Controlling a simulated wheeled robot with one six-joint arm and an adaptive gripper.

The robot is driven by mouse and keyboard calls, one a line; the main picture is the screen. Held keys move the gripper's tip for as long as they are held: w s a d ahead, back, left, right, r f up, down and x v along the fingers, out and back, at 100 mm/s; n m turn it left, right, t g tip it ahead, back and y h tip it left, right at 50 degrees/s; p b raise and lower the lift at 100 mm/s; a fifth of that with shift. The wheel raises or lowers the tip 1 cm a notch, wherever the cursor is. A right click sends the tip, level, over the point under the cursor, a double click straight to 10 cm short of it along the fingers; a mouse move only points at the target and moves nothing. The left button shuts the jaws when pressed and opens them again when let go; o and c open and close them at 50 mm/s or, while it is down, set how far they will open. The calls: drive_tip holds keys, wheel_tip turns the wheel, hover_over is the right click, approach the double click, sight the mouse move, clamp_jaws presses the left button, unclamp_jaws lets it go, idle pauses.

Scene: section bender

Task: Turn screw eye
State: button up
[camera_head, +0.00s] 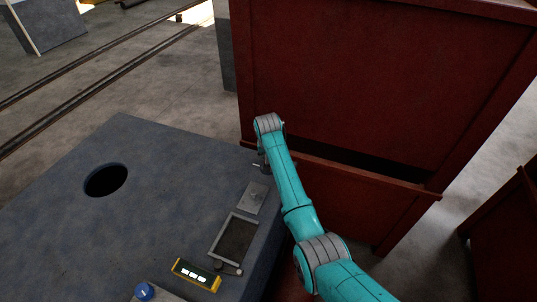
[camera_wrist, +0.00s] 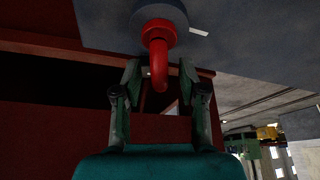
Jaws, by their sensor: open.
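The screw eye (camera_wrist: 159,62) is a glossy red, thick curved piece at the top middle of the wrist view. It comes out of a round dark grey collar (camera_wrist: 172,13) on a grey surface. My gripper (camera_wrist: 160,76) is open, with one finger on each side of the screw eye's lower end. Gaps show between the red piece and both fingertips, though depth is hard to judge. In the head view the red screw eye cannot be made out, and my gripper is mostly hidden at the far end of my teal arm.
A grey block-like machine top (camera_head: 160,190) with a round hole (camera_head: 106,181) lies left of my arm. On it are a framed dark panel (camera_head: 236,237), a yellow-edged display (camera_head: 196,275) and a blue knob (camera_head: 145,291). A large dark red cabinet (camera_head: 370,85) stands close behind and right.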

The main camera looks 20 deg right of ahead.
clamp_jaws()
drive_tip(key=shift+n, duration=0.3)
drive_tip(key=n+y, duration=0.1)
drive_tip(key=n, duration=0.3)
drive_tip(key=shift+y, duration=0.4)
drive_tip(key=n+y, duration=0.1)
drive_tip(key=n, duration=0.2)
drive_tip(key=n+y, duration=0.1)
drive_tip(key=n, duration=0.1)
drive_tip(key=shift+n+g, duration=0.3)
drive_tip(key=shift+n, duration=0.1)
drive_tip(key=n+g+y, duration=0.1)
drive_tip(key=n, duration=0.3)
drive_tip(key=shift+n, duration=0.3)
drive_tip(key=n+g, duration=0.2)
drive_tip(key=n, duration=0.3)
drive_tip(key=shift+y, duration=0.4)
